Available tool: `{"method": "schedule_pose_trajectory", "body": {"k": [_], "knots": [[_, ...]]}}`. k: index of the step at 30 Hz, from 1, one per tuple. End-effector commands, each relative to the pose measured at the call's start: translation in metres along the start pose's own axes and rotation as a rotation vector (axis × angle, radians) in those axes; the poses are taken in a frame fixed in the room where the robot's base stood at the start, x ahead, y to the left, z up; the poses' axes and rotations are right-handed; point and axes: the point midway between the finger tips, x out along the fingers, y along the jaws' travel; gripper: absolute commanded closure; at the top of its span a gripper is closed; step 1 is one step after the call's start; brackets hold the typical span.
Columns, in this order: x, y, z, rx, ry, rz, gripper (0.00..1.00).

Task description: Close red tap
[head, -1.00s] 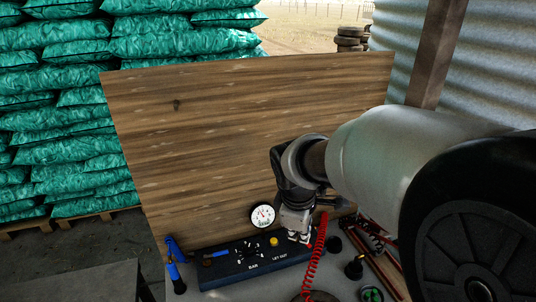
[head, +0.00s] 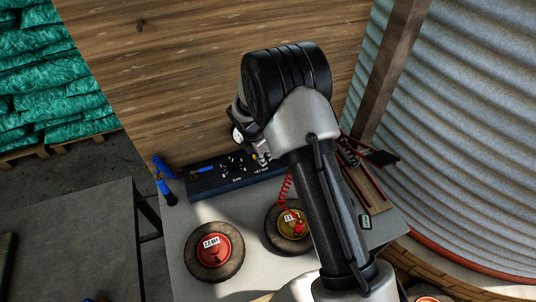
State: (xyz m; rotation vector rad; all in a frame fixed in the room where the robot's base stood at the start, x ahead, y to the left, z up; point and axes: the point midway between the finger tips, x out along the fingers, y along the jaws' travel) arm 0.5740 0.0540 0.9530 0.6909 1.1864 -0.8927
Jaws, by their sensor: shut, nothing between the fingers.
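A dark panel (head: 222,178) with a dial scale and a blue lever (head: 203,169) lies along the foot of the wooden board. My gripper (head: 263,160) is shut and empty over the panel's right part, small and partly hidden by my wrist. A coiled red hose (head: 286,188) runs just right of it, down to a tyre disc.
The wooden board (head: 180,75) rises behind. A corrugated wall (head: 475,130) is at right.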

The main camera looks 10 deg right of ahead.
Motion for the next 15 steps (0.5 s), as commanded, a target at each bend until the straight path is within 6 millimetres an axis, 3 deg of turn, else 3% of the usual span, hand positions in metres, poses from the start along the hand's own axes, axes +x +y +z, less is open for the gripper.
{"method": "schedule_pose_trajectory", "body": {"k": [3, 10, 15], "knots": [[0.031, -0.001, -0.001, 0.0, 0.001, -0.004, 1.0], [0.078, -0.001, -0.001, 0.003, 0.001, -0.003, 1.0], [0.075, 0.0, 0.027, 0.007, 0.0, 0.002, 1.0]]}}
